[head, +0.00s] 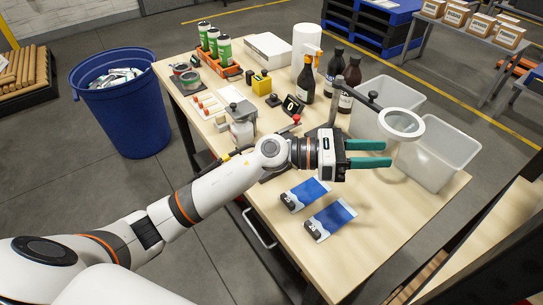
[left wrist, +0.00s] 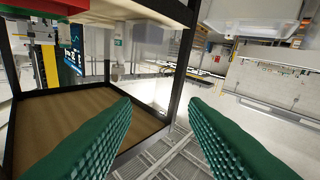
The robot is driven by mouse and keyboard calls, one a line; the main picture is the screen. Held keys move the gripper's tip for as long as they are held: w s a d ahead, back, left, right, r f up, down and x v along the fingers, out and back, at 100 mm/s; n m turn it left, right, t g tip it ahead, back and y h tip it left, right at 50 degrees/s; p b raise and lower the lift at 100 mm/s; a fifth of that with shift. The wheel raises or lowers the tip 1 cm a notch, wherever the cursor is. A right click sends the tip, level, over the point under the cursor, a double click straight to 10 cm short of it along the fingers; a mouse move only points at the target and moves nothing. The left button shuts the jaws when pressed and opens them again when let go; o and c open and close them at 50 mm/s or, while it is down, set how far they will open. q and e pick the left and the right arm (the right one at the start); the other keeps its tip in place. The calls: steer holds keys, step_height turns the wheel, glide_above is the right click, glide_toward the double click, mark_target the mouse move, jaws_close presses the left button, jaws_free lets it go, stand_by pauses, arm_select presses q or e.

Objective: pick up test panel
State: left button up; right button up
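Two flat blue-and-white panels lie side by side on the near part of the wooden table; I take them as test panels, though their print is too small to read. One panel (head: 308,193) is farther back and left, the other panel (head: 332,219) nearer and right. My left gripper (head: 388,154) is above the table, behind and to the right of the panels, pointing right. Its two green fingers are apart with nothing between them, as the left wrist view (left wrist: 160,108) also shows. The panels are not in the left wrist view. My right gripper is not in view.
Two translucent bins, one in front (head: 437,165), stand at the table's right, beside a ring-shaped lamp (head: 401,123) close to my left gripper. Dark bottles (head: 349,86) stand behind. A blue waste bin (head: 124,112) stands left of the table. The near table surface around the panels is clear.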

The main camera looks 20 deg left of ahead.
arm_select(q)
steer(key=w+a+f+m+g+y, duration=0.4)
steer(key=a+f+m+g+y, duration=0.1)
steer(key=a+f+m+y, duration=0.5)
steer(key=w+a+r+m+g+y, duration=0.15)
steer(key=a+y, duration=0.65)
steer(key=a, duration=0.8)
step_height(320, 180, down, 6)
steer(key=p, duration=0.3)
steer(key=shift+a+r, duration=0.1)
steer(key=shift+r, duration=0.15)
steer(key=f, duration=0.1)
steer(key=f+p, duration=0.2)
steer(key=f, duration=0.1)
steer(key=shift+w+a, duration=0.2)
steer(key=shift+a, duration=0.1)
steer(key=shift+f+p, duration=0.3)
steer(key=shift+f, duration=0.3)
steer(key=c, duration=0.8)
jaws_close()
steer(key=shift+r, duration=0.1)
